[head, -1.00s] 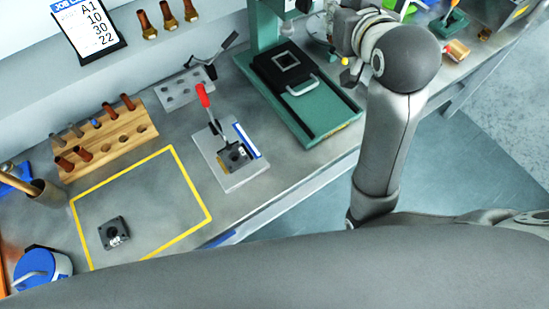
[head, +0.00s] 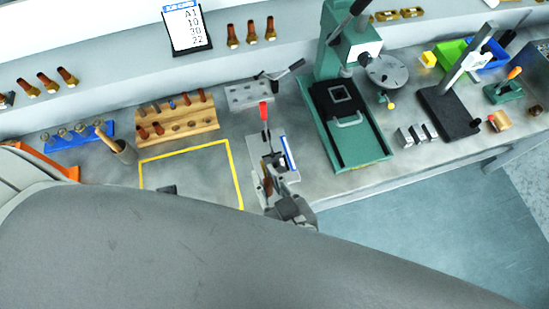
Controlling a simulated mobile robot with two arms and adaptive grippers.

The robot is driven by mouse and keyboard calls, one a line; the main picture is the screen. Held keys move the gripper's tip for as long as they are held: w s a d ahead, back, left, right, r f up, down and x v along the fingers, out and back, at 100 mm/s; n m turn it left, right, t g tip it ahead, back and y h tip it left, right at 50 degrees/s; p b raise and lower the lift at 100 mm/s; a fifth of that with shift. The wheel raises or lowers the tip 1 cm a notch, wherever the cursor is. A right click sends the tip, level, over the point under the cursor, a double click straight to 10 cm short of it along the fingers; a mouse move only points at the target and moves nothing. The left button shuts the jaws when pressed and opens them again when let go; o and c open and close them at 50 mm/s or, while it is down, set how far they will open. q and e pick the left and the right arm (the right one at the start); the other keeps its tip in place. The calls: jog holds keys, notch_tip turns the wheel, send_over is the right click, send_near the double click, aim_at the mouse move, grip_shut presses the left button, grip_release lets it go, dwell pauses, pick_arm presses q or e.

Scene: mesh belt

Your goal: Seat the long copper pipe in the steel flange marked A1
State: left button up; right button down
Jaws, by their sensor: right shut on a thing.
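My right gripper (head: 279,182) is at the clamp fixture (head: 292,148) with the red-handled lever (head: 264,118). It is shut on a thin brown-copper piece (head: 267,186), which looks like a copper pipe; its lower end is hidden. I cannot tell whether it touches the flange in the fixture, which my gripper mostly covers. A dark square flange (head: 168,190) lies inside the yellow outline, partly hidden by my grey arm. No flange marking is readable. The job card (head: 186,27) reads A1, 10, 30, 22. My left gripper is not in view.
A wooden rack (head: 185,126) with several pipes stands behind the yellow outline (head: 232,165). A grey holed block (head: 250,95) is behind the fixture. The green press (head: 372,148) stands close on the right. My arm covers the bench front.

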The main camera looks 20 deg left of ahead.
jog(key=s, duration=0.1)
jog(key=b, duration=0.5)
send_over(275, 166)
jog(key=s, duration=0.2)
jog(key=f, duration=0.8)
jog(key=shift+w, duration=0.2)
jog(key=shift+w+f+b, duration=0.4)
jog(key=shift+w+b, duration=0.2)
jog(key=shift+b, duration=0.1)
jog(key=shift+w+a+f+b, duration=0.1)
jog(key=shift+w+f+b, duration=0.1)
jog(key=shift+f+b, duration=0.2)
notch_tip(275, 166, down, 3)
jog(key=b, duration=0.3)
jog(key=shift+w+r, duration=0.15)
jog(key=shift+f+b, duration=0.25)
jog(key=shift+b, duration=0.1)
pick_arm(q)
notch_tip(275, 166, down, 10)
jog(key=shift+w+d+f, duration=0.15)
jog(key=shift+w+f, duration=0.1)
